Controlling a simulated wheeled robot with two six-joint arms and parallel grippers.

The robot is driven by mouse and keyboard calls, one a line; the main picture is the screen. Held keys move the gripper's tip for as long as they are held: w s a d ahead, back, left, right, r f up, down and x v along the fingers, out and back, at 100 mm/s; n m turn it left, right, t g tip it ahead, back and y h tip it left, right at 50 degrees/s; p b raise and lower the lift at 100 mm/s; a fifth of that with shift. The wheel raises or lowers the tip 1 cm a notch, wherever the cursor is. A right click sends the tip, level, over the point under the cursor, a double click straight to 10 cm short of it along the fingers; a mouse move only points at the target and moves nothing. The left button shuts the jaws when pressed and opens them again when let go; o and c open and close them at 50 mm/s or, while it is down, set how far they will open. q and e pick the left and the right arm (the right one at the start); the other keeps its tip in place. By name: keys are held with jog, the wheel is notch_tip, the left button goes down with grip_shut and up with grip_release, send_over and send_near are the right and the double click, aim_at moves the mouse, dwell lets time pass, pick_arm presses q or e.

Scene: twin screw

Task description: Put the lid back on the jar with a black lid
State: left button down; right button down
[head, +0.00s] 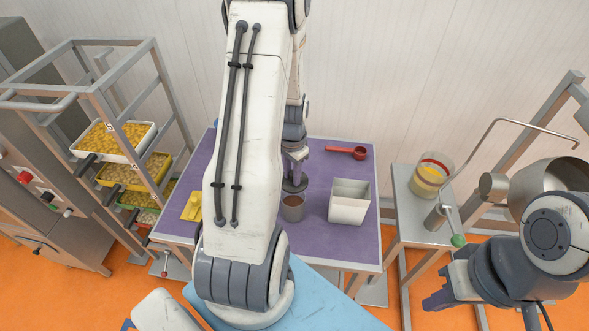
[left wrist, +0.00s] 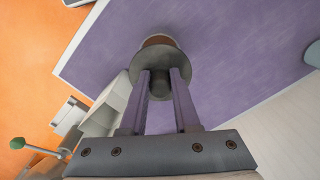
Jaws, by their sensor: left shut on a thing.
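The jar (head: 292,208), grey with brown contents, stands upright on the purple table, partly hidden behind my left arm in the head view. My left gripper (head: 295,168) is shut on the knob of the dark lid (head: 294,184) just above the jar. In the left wrist view, the gripper's purple fingers (left wrist: 160,80) pinch the knob, and the round lid (left wrist: 151,60) covers most of the jar. A brown part of the jar (left wrist: 158,40) shows past its edge. My right gripper (head: 445,297) is at the lower right, away from the table; its opening is unclear.
A white square container (head: 349,202) stands right of the jar, with a red scoop (head: 347,152) behind it. A yellow item (head: 192,206) lies at the table's left. A side stand (head: 412,222) holds a glass jar with yellow contents (head: 431,177).

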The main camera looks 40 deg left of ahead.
aim_at(293, 187)
pick_arm(q)
jog(key=shift+w+d+f+b, duration=0.1)
jog(key=shift+f+b, duration=0.5)
jog(key=shift+f, duration=0.35)
notch_tip(293, 187, down, 2)
jog(key=shift+f+b, duration=0.25)
jog(key=shift+b, duration=0.75)
jog(key=shift+f+b, duration=0.5)
jog(key=shift+f, duration=0.2)
jog(key=shift+s, duration=0.25)
jog(key=shift+f, duration=0.1)
jog(key=shift+c, duration=0.4)
grip_release()
